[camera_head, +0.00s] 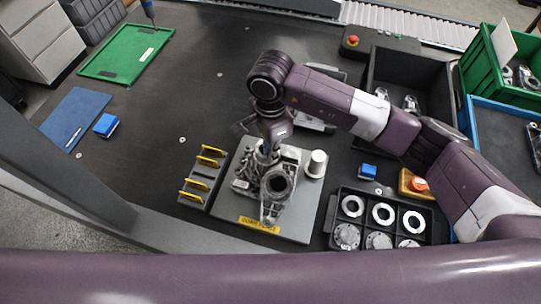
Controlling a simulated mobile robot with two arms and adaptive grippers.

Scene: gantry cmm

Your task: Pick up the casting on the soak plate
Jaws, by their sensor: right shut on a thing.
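The casting (277,186) is a grey metal part with a round bore and a narrow arm toward the front. It is over the soak plate (301,226), a light grey square plate with a yellow label at its front edge. My right gripper (266,156) comes down from above and is shut on the back part of the casting. The gripper and wrist hide part of that side. I cannot tell whether the casting touches the plate or is just clear of it. My left gripper is out of view.
A white cylinder (317,163) stands on the plate's right side. A rack with yellow strips (203,175) is close to its left. A black tray with rings and discs (381,224) and a blue block (368,171) are to the right. The table's left middle is clear.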

